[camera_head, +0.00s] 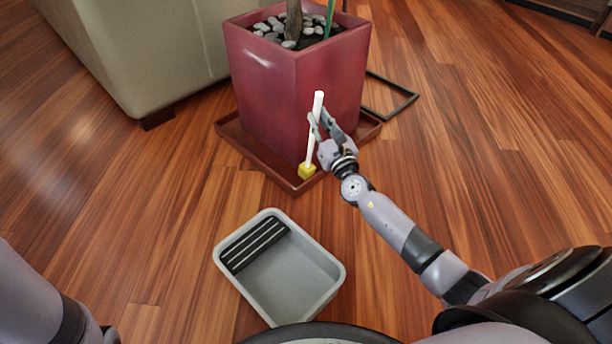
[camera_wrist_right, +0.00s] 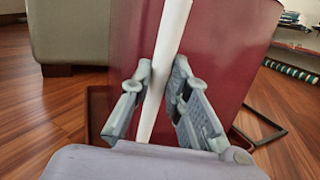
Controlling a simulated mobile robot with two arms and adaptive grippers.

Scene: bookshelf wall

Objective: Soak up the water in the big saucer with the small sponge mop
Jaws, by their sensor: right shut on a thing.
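The small sponge mop (camera_head: 312,130) has a white stick and a yellow sponge head (camera_head: 307,171). My right gripper (camera_head: 318,122) is shut on the stick, which also shows between the fingers in the right wrist view (camera_wrist_right: 163,70). The mop is nearly upright, its head low at the front corner of the big saucer (camera_head: 262,158). I cannot tell whether the sponge touches the saucer floor. The saucer is a dark red square tray under a red planter (camera_head: 290,90). No water can be made out. My left arm shows at lower left; its gripper is out of view.
A grey bin (camera_head: 290,275) with a black ribbed insert (camera_head: 254,245) stands on the wooden floor in front of the saucer. A beige sofa (camera_head: 150,50) is at the back left. A dark frame (camera_head: 393,98) lies right of the planter. Floor at right is clear.

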